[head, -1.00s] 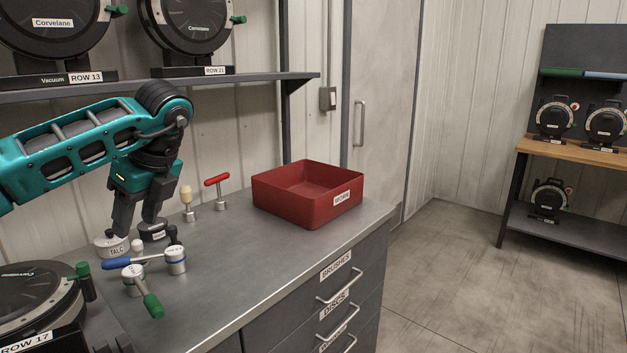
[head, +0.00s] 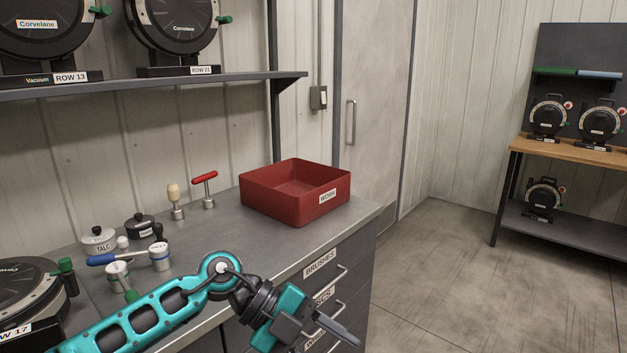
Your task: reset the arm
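My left arm comes in from the lower left across the bench front. Its teal and black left gripper (head: 338,334) hangs in front of the drawers, beyond the bench's front edge, pointing to the lower right. A grey finger shows, but the frame's bottom edge crops the gripper, so I cannot tell its opening. Nothing is visibly held. My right gripper is not in view.
On the grey bench (head: 225,228) stand a red WORN bin (head: 270,203), a TALC pot (head: 99,240), a dark pot (head: 140,227), several handled tools and a ROW 17 seed meter (head: 35,290). Drawers sit below; floor to the right is clear.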

